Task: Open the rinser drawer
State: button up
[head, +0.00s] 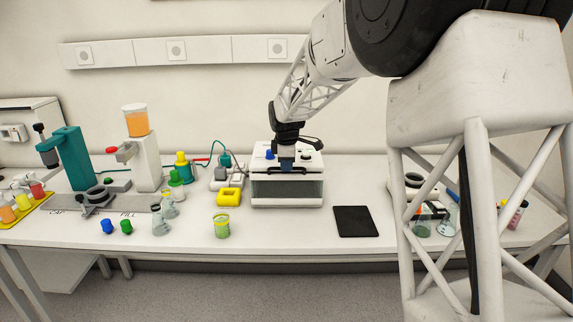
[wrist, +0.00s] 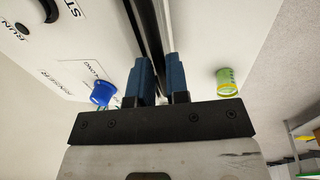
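The rinser (head: 287,190) is a white box with a dark grey front, standing on the bench at the middle of the head view. Its drawer front looks flush with the body. My gripper (head: 287,163) points down at the top front edge of the rinser. In the wrist view my gripper (wrist: 161,78) has its two blue fingers apart, one on each side of a dark strip along the rinser's front edge. I cannot tell whether the fingers touch the strip. The drawer handle is not clearly seen.
A blue knob (wrist: 103,92) is on the rinser's top, close to the fingers. A green jar (head: 221,226) stands front left of the rinser, a black pad (head: 355,221) lies front right. A yellow block (head: 230,196) is at left. Bench directly in front is clear.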

grip_shut()
jog(key=shift+s, duration=0.1)
jog(key=s, duration=1.5)
jog(key=shift+s, duration=0.25)
jog(key=o, duration=0.5)
grip_release()
jog(key=shift+r, duration=0.2)
notch_tip(320, 180, up, 7)
jog(key=s, duration=0.1)
jog(key=shift+s+r, duration=0.15)
jog(key=shift+s, duration=0.1)
